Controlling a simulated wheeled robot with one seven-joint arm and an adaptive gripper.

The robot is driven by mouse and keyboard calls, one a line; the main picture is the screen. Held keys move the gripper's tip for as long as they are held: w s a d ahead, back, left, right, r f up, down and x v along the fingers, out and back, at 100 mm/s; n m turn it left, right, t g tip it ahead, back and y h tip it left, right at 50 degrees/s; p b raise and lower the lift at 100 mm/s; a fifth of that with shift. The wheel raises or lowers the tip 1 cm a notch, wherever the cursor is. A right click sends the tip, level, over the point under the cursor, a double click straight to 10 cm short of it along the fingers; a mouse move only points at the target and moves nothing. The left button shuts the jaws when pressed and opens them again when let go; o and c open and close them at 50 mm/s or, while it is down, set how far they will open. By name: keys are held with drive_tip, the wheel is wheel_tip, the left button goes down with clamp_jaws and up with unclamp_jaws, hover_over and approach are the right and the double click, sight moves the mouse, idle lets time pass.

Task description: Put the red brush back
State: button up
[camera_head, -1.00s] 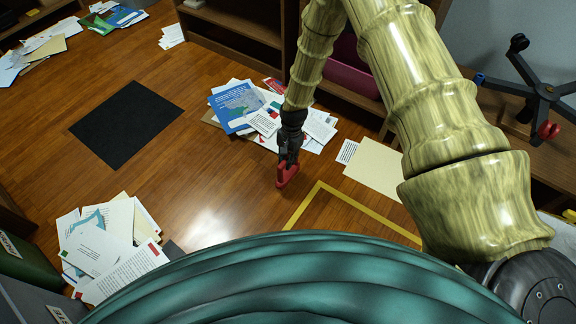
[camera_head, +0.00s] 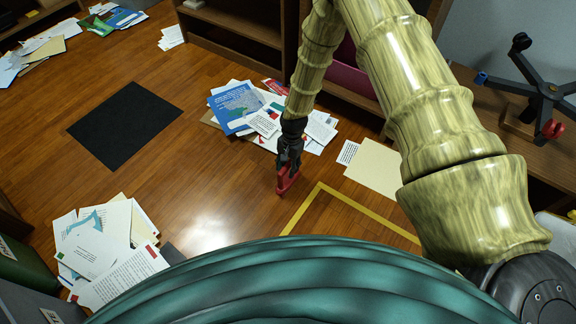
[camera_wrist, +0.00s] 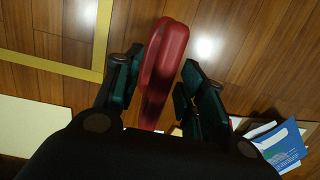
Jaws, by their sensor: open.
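The red brush (camera_head: 287,181) is at my gripper (camera_head: 290,163), over the wooden floor just left of the yellow taped corner. In the wrist view the red brush (camera_wrist: 164,62) lies between the two fingers of my gripper (camera_wrist: 160,75). The fingers stand open, with a clear gap on the right side. The brush is close to the left finger; whether it touches is unclear. Whether the brush rests on the floor is hard to tell. Its lower part is partly hidden by my gripper.
Paper piles (camera_head: 265,115) lie behind my gripper and at the lower left (camera_head: 105,245). A black mat (camera_head: 125,125) lies on the left. A black stand with blue and red ends (camera_head: 545,90) is at the right. A yellow tape line (camera_head: 350,203) marks the floor. The middle floor is clear.

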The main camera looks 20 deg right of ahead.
wheel_tip(320, 180, up, 12)
drive_tip(key=w+d+p, duration=0.1)
drive_tip(key=p, duration=0.4)
drive_tip(key=s+f+n, duration=0.2)
drive_tip(key=s+f, duration=0.1)
drive_tip(key=s, duration=0.6)
drive_tip(key=s+f+n, duration=0.3)
drive_tip(key=s, duration=0.7)
drive_tip(key=s+d+r+n, duration=0.1)
drive_tip(key=s+n, duration=0.1)
drive_tip(key=s, duration=0.7)
drive_tip(key=s+d+r+n+t+h, duration=0.1)
drive_tip(key=s+n, duration=0.2)
drive_tip(key=s, duration=0.6)
drive_tip(key=shift+s+d+r, duration=0.15)
drive_tip(key=shift+d+r, duration=0.15)
drive_tip(key=shift+c, duration=0.5)
